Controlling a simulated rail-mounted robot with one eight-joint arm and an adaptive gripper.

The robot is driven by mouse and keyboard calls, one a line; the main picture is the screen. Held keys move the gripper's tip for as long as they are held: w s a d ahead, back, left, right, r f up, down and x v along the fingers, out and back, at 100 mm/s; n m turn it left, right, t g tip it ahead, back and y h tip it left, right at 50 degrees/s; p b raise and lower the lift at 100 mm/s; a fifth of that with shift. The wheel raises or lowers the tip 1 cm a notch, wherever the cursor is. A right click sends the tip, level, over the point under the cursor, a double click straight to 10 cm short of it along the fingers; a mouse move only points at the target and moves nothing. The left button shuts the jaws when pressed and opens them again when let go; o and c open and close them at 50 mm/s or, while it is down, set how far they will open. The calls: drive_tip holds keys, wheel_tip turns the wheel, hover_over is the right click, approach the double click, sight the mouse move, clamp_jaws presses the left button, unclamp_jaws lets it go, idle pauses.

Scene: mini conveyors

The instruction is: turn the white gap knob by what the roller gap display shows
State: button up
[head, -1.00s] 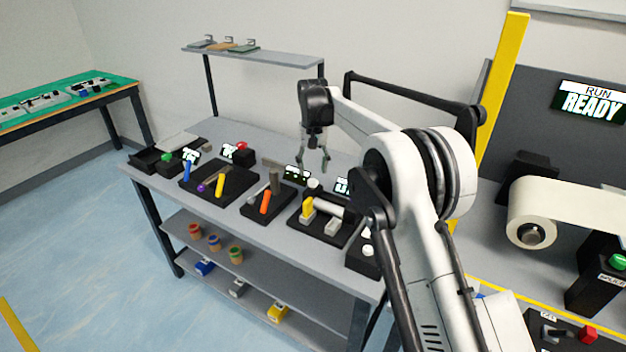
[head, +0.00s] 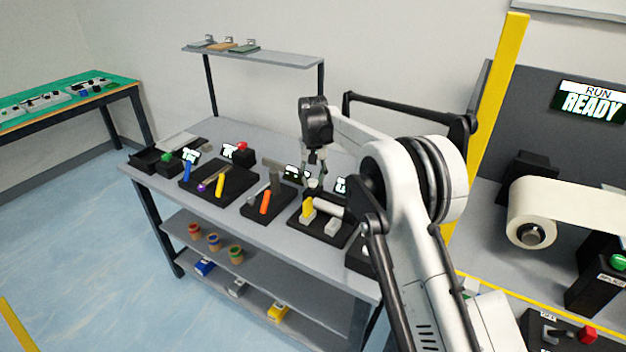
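A small white knob (head: 312,184) sits at the back of the black roller station on the grey bench; I take it for the gap knob. My gripper (head: 313,180) points down right over it, with its fingertips at about the knob's height in the picture. Whether the fingers touch or grip the knob is too small to tell. A small display (head: 340,186) beside the knob is partly covered and its text is unreadable. Another small display (head: 292,172) stands just left of the gripper, also unreadable.
The roller station (head: 318,231) carries a yellow handle (head: 307,209) and a light roller. Left of it are stations with an orange lever (head: 265,203) and a yellow lever (head: 220,185). A large READY screen (head: 592,102) hangs at right. The bench behind the stations is clear.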

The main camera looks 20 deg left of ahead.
clamp_jaws()
drive_tip(key=shift+n, duration=0.4)
drive_tip(key=n+b, duration=0.2)
drive_tip(key=n, duration=0.1)
drive_tip(key=shift+d+n, duration=0.1)
drive_tip(key=shift+n, duration=0.3)
drive_tip(key=n+b, duration=0.1)
drive_tip(key=n, duration=0.4)
drive_tip(key=shift+w, duration=0.15)
drive_tip(key=o, duration=1)
unclamp_jaws()
drive_tip(key=shift+r, duration=0.2)
